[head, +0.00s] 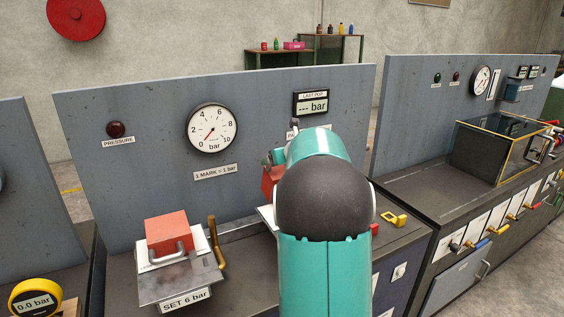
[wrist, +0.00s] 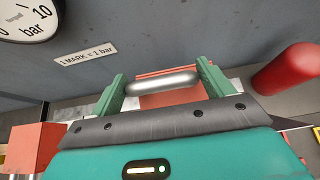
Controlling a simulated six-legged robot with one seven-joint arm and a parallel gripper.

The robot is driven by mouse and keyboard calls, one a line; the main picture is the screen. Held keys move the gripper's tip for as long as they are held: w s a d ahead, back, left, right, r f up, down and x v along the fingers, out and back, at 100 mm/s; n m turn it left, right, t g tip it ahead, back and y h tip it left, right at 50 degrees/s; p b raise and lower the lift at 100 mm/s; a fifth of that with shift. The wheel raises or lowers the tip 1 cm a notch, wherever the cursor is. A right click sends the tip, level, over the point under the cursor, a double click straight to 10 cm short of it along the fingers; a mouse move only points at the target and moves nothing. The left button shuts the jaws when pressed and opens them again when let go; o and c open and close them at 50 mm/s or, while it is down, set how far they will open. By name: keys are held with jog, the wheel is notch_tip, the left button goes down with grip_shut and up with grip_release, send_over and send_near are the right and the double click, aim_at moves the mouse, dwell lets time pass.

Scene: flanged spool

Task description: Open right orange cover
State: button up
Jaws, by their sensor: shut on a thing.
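The right orange cover (wrist: 170,100) shows in the wrist view between and behind my fingers, with a silver bar handle (wrist: 163,83) across it. My gripper (wrist: 162,70) has its two green fingers at the ends of this handle and is shut on it.
A grey panel (head: 85,180) with a pressure gauge (head: 211,128) stands behind the covers. A brass lever (head: 215,243) stands right of the left cover. A red cylinder (wrist: 288,68) is close on the right in the wrist view. A yellow piece (head: 394,219) lies on the bench right of my arm.

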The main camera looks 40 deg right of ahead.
jog(key=shift+w+r, duration=0.1)
jog(key=shift+r, duration=0.15)
jog(key=o, duration=1.3)
jog(key=shift+f, duration=0.1)
jog(key=v, duration=1.3)
jog(key=shift+s, duration=0.4)
